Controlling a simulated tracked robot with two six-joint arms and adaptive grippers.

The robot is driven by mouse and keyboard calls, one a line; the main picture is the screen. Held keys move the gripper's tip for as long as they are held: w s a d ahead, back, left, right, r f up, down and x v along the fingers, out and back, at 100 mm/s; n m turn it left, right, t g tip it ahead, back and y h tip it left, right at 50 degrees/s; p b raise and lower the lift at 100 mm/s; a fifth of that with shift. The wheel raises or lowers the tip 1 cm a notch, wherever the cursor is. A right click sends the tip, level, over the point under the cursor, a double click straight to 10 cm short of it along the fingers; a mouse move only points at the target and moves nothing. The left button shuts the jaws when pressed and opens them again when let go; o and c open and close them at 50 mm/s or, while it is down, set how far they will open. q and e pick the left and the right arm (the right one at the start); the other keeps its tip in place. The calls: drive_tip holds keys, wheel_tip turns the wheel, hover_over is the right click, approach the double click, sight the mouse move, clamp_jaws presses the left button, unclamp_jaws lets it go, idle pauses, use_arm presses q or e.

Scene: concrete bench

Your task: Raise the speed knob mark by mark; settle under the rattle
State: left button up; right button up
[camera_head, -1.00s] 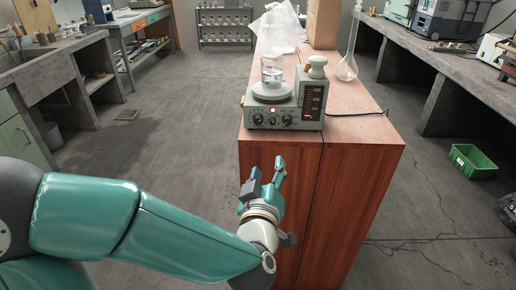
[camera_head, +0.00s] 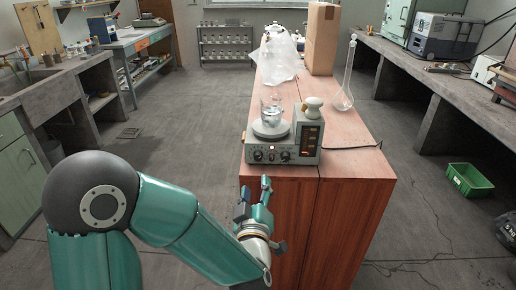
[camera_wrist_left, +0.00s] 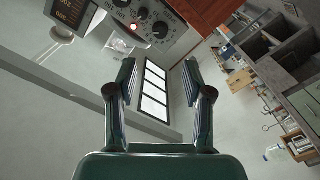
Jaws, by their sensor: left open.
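The grey stirrer unit (camera_head: 282,150) sits at the near end of the wooden bench top. My right gripper is out of view.
A clear plastic bag (camera_head: 278,58), a cardboard box (camera_head: 321,38) and a long-necked flask (camera_head: 345,85) stand farther back on the wooden bench (camera_head: 350,150). A black cable (camera_head: 355,147) runs off its right side. Concrete benches flank both sides; a green crate (camera_head: 468,181) is on the floor.

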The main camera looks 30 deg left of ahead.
sight(258, 159)
use_arm(q)
drive_tip(key=p+x, duration=0.2)
drive_tip(key=x, duration=0.9)
drive_tip(key=shift+w, duration=0.25)
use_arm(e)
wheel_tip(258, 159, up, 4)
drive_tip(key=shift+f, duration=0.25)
use_arm(q)
drive_tip(key=shift+c, duration=0.2)
